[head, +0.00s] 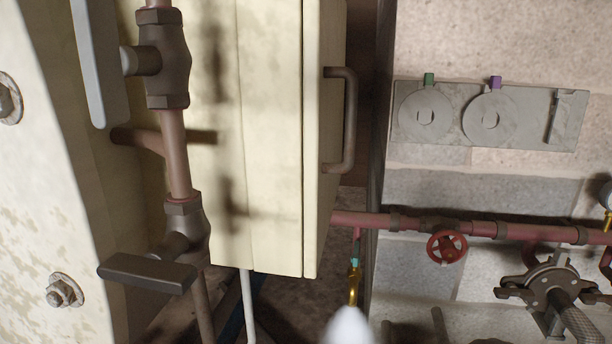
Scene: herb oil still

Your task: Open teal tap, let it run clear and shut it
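A small fitting with a teal band (354,263) hangs under the red pipe, just right of the cream cabinet. Below the band is a narrow brass-coloured part (353,286), which I take to be the teal tap. It is small and its lower end is covered by a pale, rounded, blurred shape at the bottom edge. I cannot tell what that shape is, nor whether the tap is open or shut. No running liquid shows. My gripper's fingers are not in view.
The cream cabinet (270,150) with a brown handle (347,120) fills the middle. Valves with a grey lever (95,65) and a dark lever (148,273) stand left. The red pipe (480,229) carries a red handwheel (447,246). A grey plate (540,120) is on the wall.

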